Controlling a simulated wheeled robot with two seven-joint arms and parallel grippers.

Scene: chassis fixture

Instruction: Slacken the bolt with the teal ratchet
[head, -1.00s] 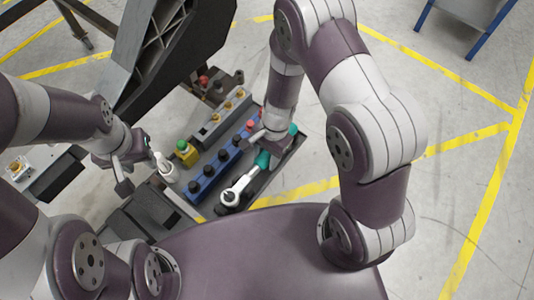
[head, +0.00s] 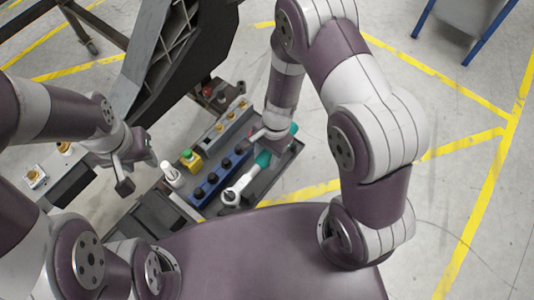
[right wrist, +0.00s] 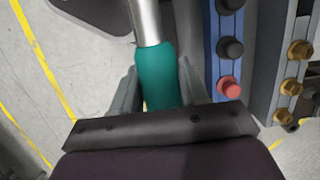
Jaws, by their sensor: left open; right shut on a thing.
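The teal ratchet has a silver head and shaft (head: 235,192) and a teal handle (head: 263,159). It lies along the dark tray (head: 268,183) in the head view; I cannot tell whether it touches the tray. My right gripper (head: 270,143) is shut on the teal handle, which also shows between both fingers in the right wrist view (right wrist: 158,78). My left gripper (head: 138,172) is open and empty, left of the white bottle-like thing (head: 172,175). Several brass bolts (right wrist: 291,87) stand in a grey rail (head: 211,136). I cannot tell which bolt is meant.
A blue rail with black knobs (head: 213,183) lies between the ratchet and the grey rail. A yellow block with a green top (head: 191,160) stands beside it. A big dark chassis frame (head: 170,60) rises behind.

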